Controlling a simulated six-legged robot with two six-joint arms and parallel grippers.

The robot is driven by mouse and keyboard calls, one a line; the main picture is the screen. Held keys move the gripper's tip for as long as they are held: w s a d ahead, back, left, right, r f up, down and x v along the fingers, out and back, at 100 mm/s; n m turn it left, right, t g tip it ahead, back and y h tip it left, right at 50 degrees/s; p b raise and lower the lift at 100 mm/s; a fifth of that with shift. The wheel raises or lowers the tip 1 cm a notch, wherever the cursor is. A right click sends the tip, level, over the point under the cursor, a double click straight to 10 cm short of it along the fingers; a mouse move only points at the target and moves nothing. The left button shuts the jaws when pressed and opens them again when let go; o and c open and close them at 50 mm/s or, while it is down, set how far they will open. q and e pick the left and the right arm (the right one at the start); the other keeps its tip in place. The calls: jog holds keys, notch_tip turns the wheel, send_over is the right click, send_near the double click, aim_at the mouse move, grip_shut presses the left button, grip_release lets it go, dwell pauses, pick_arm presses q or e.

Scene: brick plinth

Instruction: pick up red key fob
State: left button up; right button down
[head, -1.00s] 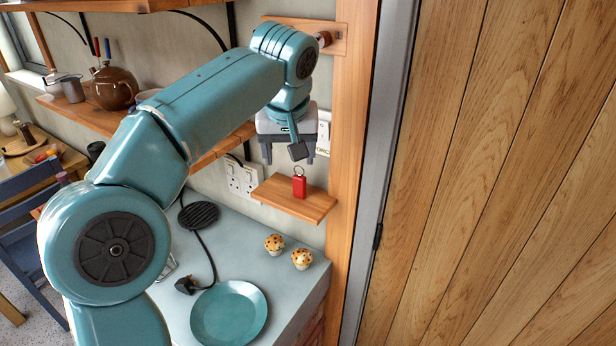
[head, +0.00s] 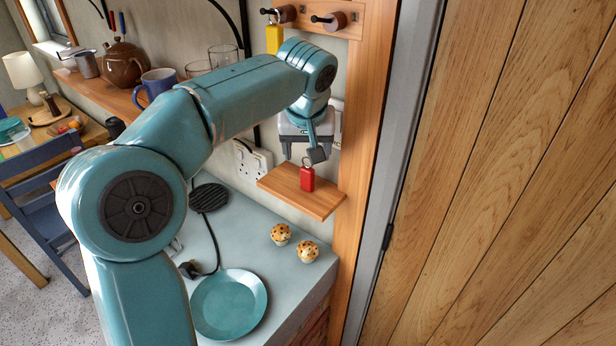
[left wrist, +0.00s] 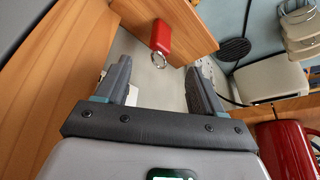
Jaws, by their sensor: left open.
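The red key fob (head: 307,179) stands on a small wooden shelf (head: 318,204) by the door frame, with its metal ring at the top. It also shows in the left wrist view (left wrist: 161,37), its ring towards my gripper. My left gripper (head: 304,158) is above the shelf, close over the fob. In the left wrist view its two fingers (left wrist: 161,88) are apart and empty, with the fob beyond the fingertips and roughly between them. My right gripper is in neither view.
A yellow key fob (head: 274,38) hangs from a peg above my arm. Two muffins (head: 294,242) and a teal plate (head: 229,304) sit on the grey plinth below. A wooden post (head: 357,150) stands right beside the shelf. A wall socket (head: 252,160) is to the left.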

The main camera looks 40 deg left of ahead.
aim_at(308, 167)
pick_arm(q)
jog(key=shift+w+f, duration=0.35)
jog(key=shift+f, duration=0.2)
jog(key=shift+w+f, duration=0.3)
jog(key=shift+f, duration=0.2)
jog(key=shift+s+a+f, duration=0.15)
jog(key=shift+s+a, duration=0.05)
jog(key=shift+s+a+f+p, duration=0.1)
jog(key=shift+a+f+p, duration=0.5)
jog(key=shift+f+p, duration=0.25)
jog(key=w+f, duration=0.2)
jog(key=f, duration=0.1)
jog(key=shift+a, duration=0.15)
jog(key=shift+s+a+r, duration=0.1)
jog(key=shift+s, duration=0.4)
jog(key=c, duration=0.9)
jog(key=shift+w, duration=0.4)
jog(key=shift+c, duration=1.1)
jog(key=shift+s, duration=0.15)
